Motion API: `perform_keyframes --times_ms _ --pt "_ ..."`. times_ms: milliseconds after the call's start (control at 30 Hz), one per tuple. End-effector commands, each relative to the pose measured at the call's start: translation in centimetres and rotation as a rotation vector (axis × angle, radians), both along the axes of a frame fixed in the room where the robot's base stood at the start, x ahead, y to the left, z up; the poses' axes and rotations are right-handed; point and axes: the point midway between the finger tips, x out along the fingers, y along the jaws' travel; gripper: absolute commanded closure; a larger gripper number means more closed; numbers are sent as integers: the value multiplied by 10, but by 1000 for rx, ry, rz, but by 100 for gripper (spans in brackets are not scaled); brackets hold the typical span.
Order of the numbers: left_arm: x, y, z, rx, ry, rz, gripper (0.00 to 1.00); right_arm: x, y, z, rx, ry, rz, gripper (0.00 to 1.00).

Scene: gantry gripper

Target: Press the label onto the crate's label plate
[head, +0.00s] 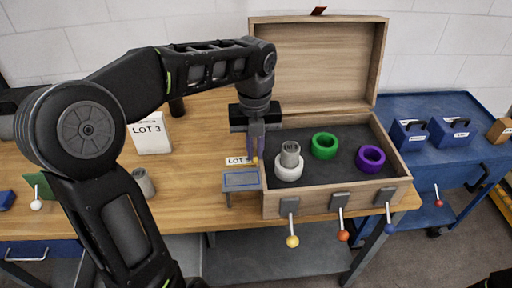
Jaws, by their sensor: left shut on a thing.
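A small white label (236,161) printed "LOT" is at the fingertips of my left gripper (254,160). The gripper's purple fingers point down, shut on the label, and hide part of it. A small grey stand with a blue-outlined plate (241,180) is just below the label, beside the crate's left side. The label looks apart from the plate, though the gap is hard to judge. The wooden crate (335,202) stands open to the right of the gripper, lid tilted back. My right gripper is not in view.
In the crate are a white ring (288,171) with a grey cylinder, a green ring (324,146) and a purple ring (371,159). Several ball-ended levers line its front. A white "LOT 3" card (150,134) stands at left. A blue cart (450,150) is at right.

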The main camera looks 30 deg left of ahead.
Motion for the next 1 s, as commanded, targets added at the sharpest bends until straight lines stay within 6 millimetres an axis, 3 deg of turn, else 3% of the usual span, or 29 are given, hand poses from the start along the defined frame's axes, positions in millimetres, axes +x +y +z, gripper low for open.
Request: perform_keyframes --times_ms 500,1000 --pt "0 0 -1 0 0 -2 100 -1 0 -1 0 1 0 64" --pt "0 0 -44 0 0 -1 100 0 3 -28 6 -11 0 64"
